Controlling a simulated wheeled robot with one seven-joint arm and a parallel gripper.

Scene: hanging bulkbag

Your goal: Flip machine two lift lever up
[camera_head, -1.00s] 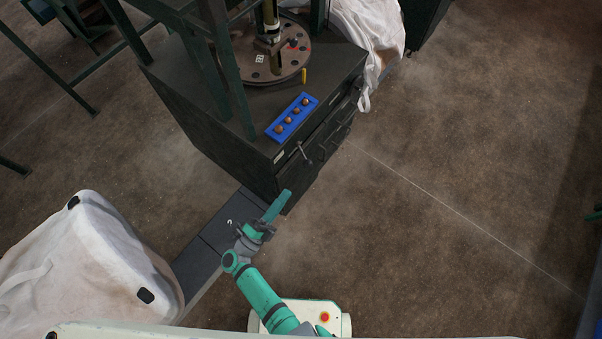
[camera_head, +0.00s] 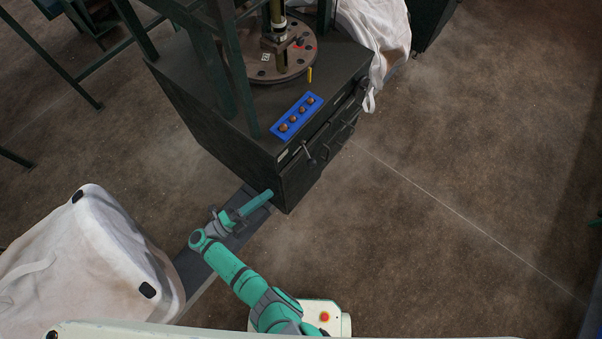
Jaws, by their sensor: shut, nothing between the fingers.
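A dark machine cabinet (camera_head: 225,140) stands ahead, with a round plate (camera_head: 260,72) and post on top. Several handles are on its right-hand side. The nearest is a short dark lever (camera_head: 308,154) near the front corner, its end hanging down. I cannot tell for sure which handle is the lift lever. A small yellow piece (camera_head: 310,75) stands at the edge of the round plate. My gripper (camera_head: 268,194) is shut and empty, low by the cabinet's front corner, left of and below the nearest lever. It appears apart from that lever; contact with the cabinet is unclear.
A blue panel with several round knobs (camera_head: 297,116) lies on the cabinet top. A white bulk bag (camera_head: 80,260) stands at the left, and another white bag (camera_head: 375,35) hangs behind the cabinet. Open floor (camera_head: 450,170) lies to the right.

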